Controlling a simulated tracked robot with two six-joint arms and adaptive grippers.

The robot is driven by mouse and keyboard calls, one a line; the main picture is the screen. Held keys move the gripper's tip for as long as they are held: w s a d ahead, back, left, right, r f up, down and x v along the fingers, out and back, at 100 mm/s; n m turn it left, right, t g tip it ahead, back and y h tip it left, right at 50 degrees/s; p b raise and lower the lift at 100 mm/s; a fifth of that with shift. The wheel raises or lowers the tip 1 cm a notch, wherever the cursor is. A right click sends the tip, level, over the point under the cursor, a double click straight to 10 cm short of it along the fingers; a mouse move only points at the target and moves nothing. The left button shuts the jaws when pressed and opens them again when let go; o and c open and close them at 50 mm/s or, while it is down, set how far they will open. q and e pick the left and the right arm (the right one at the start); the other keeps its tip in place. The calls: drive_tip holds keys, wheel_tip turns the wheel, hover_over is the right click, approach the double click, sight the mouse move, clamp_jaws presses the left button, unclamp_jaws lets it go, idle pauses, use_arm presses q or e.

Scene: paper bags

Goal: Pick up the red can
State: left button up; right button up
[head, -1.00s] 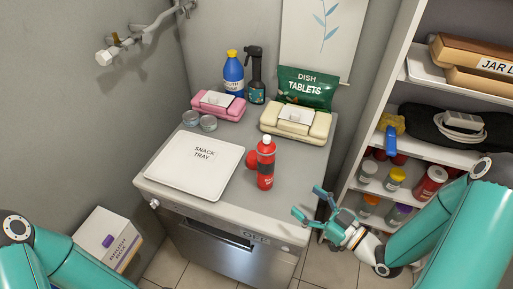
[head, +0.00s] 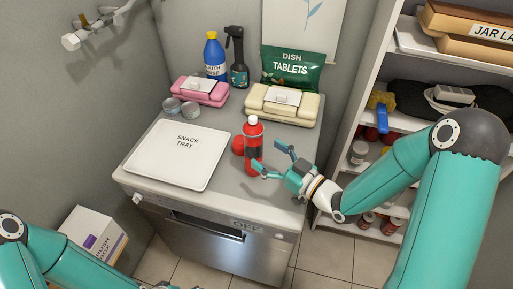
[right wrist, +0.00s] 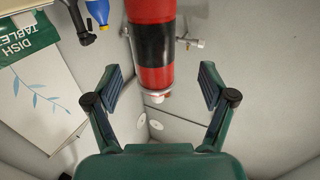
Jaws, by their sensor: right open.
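A red bottle (head: 253,158) with a black band and a white cap stands upright near the right front of the counter. A rounded red thing (head: 238,145), perhaps the red can, sits just left of it and is partly hidden behind it. My right gripper (head: 273,161) is open just right of the bottle, fingers pointing at it. In the right wrist view the bottle (right wrist: 153,48) appears cap down, ahead of and between the open fingers (right wrist: 160,78); no contact shows. Only a sliver of what may be my left gripper shows at the bottom edge of the head view.
A white snack tray (head: 178,165) lies left on the counter. Shelves (head: 375,60) rise at right.

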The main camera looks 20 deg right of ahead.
sight(260, 148)
drive_tip(key=shift+w+a, duration=0.3)
drive_tip(key=shift+w, duration=0.1)
drive_tip(key=x, duration=0.1)
drive_tip(key=p+x, duration=0.1)
drive_tip(key=x, duration=0.1)
drive_tip(key=p+x, duration=0.1)
drive_tip(key=shift+w+d+f, duration=0.25)
drive_tip(key=shift+w+f, duration=0.1)
drive_tip(key=shift+w, duration=0.05)
drive_tip(key=shift+w+a+p, duration=0.2)
drive_tip(key=shift+w+p, duration=0.1)
drive_tip(key=shift+f, duration=0.1)
clamp_jaws()
